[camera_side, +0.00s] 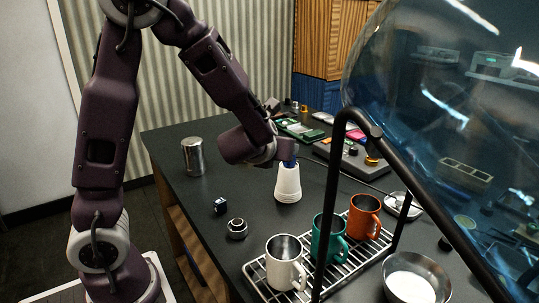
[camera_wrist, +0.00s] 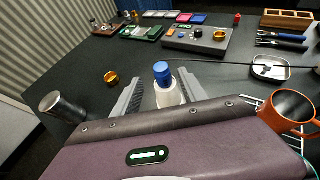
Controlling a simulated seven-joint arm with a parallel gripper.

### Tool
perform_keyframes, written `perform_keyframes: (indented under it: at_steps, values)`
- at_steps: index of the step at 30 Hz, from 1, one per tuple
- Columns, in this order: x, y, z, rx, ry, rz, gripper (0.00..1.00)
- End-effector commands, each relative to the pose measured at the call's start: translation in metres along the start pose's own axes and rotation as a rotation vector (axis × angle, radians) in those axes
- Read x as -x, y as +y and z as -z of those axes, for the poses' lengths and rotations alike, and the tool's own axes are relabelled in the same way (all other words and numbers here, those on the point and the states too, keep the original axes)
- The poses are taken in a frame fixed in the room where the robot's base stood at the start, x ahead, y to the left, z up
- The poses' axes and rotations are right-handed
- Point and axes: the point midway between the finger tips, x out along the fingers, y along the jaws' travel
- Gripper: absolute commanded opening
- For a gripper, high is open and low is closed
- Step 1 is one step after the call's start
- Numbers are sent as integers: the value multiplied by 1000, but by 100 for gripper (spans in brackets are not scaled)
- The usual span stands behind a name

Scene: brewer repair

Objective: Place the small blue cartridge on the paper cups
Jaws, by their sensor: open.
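The blue cartridge (camera_wrist: 162,69) stands upright on top of an upside-down stack of white paper cups (camera_wrist: 168,95). In the side view the cartridge (camera_side: 290,163) shows as a blue patch between my gripper and the cups (camera_side: 288,184). My gripper (camera_wrist: 160,77) is open, with one finger on each side of the cartridge and the top of the cups. In the wrist view, gaps show between the fingers and the cartridge. In the side view my gripper (camera_side: 287,153) is low over the stack, its fingers mostly hidden.
A rack (camera_side: 257,271) with white, green and orange mugs stands in front. A black frame and glass dome (camera_side: 440,90) fill the right.

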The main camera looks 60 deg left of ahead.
Motion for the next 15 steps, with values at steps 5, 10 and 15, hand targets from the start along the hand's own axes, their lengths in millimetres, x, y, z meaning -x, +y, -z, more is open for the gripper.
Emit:
perform_keyframes:
  at_steps: [5,10,15]
  values:
    - [27,39,-7,272,6,-118,50]
    - [132,111,36,1255,98,-457,50]
    - [226,77,86,2116,352,-694,50]
